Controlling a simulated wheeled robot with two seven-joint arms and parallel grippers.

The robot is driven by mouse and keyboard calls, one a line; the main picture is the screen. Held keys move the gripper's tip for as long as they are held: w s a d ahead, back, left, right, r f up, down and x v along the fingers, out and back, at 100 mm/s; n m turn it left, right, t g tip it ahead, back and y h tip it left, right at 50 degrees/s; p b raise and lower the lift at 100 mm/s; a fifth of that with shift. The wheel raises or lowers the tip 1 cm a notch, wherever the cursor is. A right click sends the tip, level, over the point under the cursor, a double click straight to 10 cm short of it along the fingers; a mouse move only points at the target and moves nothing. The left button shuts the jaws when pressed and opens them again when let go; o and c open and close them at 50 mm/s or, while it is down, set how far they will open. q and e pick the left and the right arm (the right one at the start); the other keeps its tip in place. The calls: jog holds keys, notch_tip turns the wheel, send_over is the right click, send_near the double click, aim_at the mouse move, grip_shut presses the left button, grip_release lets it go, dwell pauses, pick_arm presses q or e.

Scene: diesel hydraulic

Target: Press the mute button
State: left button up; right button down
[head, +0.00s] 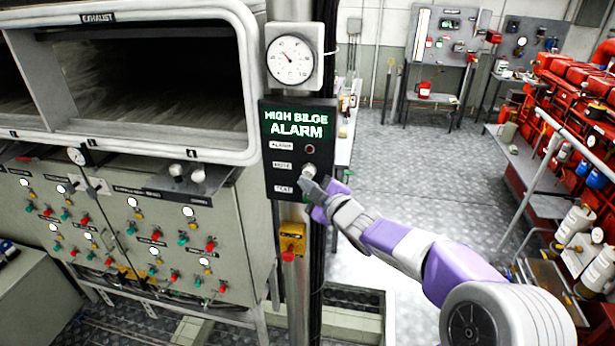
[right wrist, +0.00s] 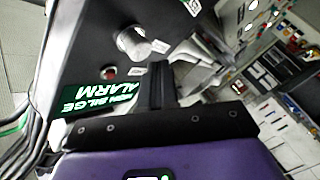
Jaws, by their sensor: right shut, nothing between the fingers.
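The black alarm panel (head: 286,187) hangs on a post under a gauge, with a lit green "HIGH BILGE ALARM" sign. The mute button (head: 308,171) is a pale round knob beside the middle label. In the right wrist view the same knob (right wrist: 133,42) stands out from the panel, which looks upside down there. My right gripper (head: 306,184) is shut and empty, its tips just below the mute button in the head view. In the right wrist view the shut fingers (right wrist: 157,68) end close to the knob. I cannot tell whether they touch it. My left gripper is not in view.
A red lamp (head: 310,149) sits above the mute button. A yellow box (head: 292,238) is mounted below the panel. A grey control cabinet (head: 125,225) with several coloured knobs stands left. The floor to the right (head: 400,150) is open, with red shelving beyond.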

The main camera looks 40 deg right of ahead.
jog(key=s+a+b, duration=0.1)
jog(key=a, duration=0.1)
jog(key=s+a+b, duration=0.2)
dwell(0.4)
jog(key=shift+f, duration=0.1)
dwell(0.7)
jog(key=w+a+f+m+g+y+b, duration=0.1)
jog(key=a+f+m+g, duration=0.2)
jog(key=f, duration=0.8)
jog(key=w+a+f+m+g+y, duration=0.1)
jog(key=a+f+g, duration=0.1)
jog(key=a+f, duration=0.65)
jog(key=w+a+f+m+g+y+b, duration=0.1)
jog(key=f+m+g+y, duration=0.15)
jog(key=f, duration=1.05)
jog(key=s+a+f+m+g, duration=0.2)
jog(key=s+a+f+g, duration=0.2)
jog(key=s+a+f, duration=0.3)
jog(key=s+a+f+m+g+y+b, duration=0.1)
jog(key=s+a+f+m+g, duration=0.2)
jog(key=s+f, duration=1.1)
jog(key=a+f+g, duration=0.2)
jog(key=a+f, duration=0.1)
jog(key=a, duration=0.2)
jog(key=shift+a+b, duration=0.15)
jog(key=shift+b, duration=0.15)
